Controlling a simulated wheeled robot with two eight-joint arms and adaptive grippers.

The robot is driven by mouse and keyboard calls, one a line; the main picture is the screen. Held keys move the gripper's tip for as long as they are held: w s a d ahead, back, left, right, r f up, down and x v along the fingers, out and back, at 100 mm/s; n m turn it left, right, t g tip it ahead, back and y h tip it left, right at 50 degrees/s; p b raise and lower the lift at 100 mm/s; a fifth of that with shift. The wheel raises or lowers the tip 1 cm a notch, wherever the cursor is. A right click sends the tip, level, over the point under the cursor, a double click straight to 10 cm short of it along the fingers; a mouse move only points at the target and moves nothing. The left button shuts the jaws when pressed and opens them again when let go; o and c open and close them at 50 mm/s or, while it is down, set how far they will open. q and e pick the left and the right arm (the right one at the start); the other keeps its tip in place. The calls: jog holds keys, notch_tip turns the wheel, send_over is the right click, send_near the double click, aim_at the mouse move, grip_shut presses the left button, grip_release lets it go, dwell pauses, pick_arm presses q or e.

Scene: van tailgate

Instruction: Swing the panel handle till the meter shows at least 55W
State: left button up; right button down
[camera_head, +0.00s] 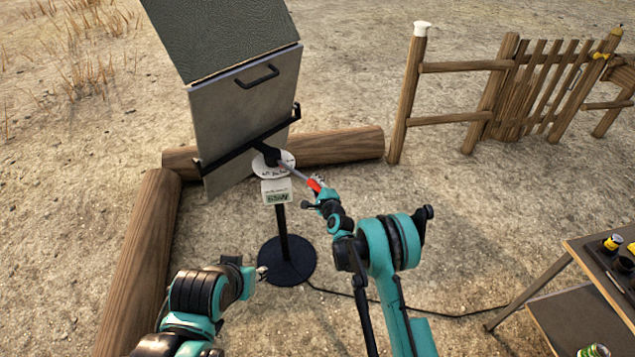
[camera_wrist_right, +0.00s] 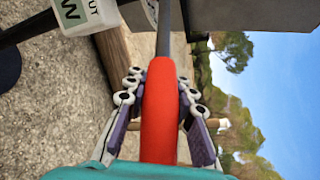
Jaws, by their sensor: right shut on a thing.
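The panel (camera_head: 240,105) stands tilted on a dark pole with a round black base (camera_head: 287,261). A grey handle rod with a red grip (camera_head: 314,185) sticks out from the hub below the panel toward the lower right. My right gripper (camera_head: 317,191) is shut on the red grip, which also fills the middle of the right wrist view (camera_wrist_right: 159,115). The white meter box (camera_head: 276,191) sits on the pole below a white dial plate (camera_head: 272,166); its reading is too small to tell. My left gripper (camera_head: 262,273) is near the base, apart from the handle; its fingers are unclear.
Logs (camera_head: 140,260) lie left of and behind the stand. A wooden fence (camera_head: 455,66) with a gate is at the back right. A table (camera_head: 590,270) with small cans is at the right edge. A black cable (camera_head: 420,310) runs over the sandy ground.

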jog(key=c, duration=1.2)
grip_release()
jog(key=shift+s, duration=0.1)
jog(key=v, duration=0.7)
jog(key=shift+s+r, duration=0.1)
jog(key=shift+s, duration=0.05)
